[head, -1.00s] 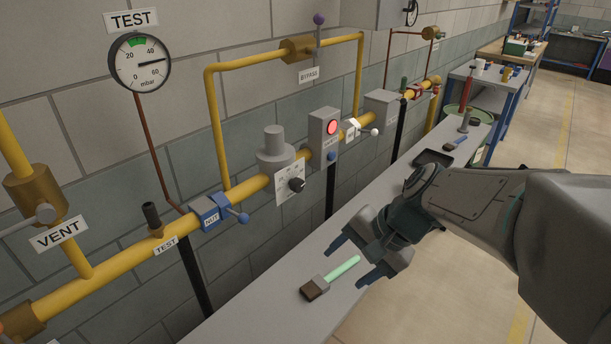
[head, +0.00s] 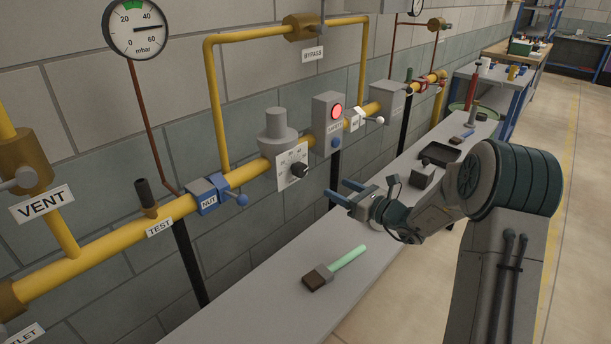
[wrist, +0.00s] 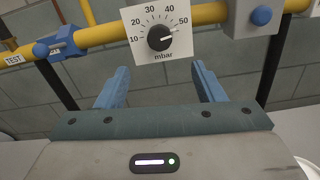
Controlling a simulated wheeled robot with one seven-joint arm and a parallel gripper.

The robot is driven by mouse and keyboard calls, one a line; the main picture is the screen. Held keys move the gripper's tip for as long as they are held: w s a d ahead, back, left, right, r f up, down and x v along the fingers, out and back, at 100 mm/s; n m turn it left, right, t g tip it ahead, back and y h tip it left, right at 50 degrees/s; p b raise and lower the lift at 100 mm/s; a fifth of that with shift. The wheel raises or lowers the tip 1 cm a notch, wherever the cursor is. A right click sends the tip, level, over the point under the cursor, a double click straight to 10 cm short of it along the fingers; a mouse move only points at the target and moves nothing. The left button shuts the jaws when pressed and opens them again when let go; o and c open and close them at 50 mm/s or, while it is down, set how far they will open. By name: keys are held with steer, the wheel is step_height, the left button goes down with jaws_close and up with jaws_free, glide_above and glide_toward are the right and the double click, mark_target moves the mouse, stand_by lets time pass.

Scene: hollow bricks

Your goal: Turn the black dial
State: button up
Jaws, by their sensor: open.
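The black dial (head: 299,170) sits on a white scale plate (head: 288,179) on the yellow pipe, below a grey cylinder housing. In the wrist view the dial (wrist: 160,37) is up ahead of my fingers, and its plate reads 10 to 50 mbar. The white mark on the dial points to the upper right, near 50. My gripper (head: 337,189) is open and empty, pointing at the pipe, to the right of and a little below the dial. In the wrist view my gripper (wrist: 160,88) has its blue fingers spread below the dial, apart from it.
A control box with a red light (head: 329,125) is right of the dial. A blue-handled valve (head: 215,197) is to its left. A brush with a green handle (head: 334,267) lies on the grey bench (head: 250,318). A gauge (head: 136,27) hangs upper left.

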mark_target(303, 171)
steer(key=p+x, duration=0.2)
steer(key=x, duration=1.1)
steer(key=shift+w+a, duration=0.1)
steer(key=shift+a, duration=0.15)
steer(key=c, duration=1)
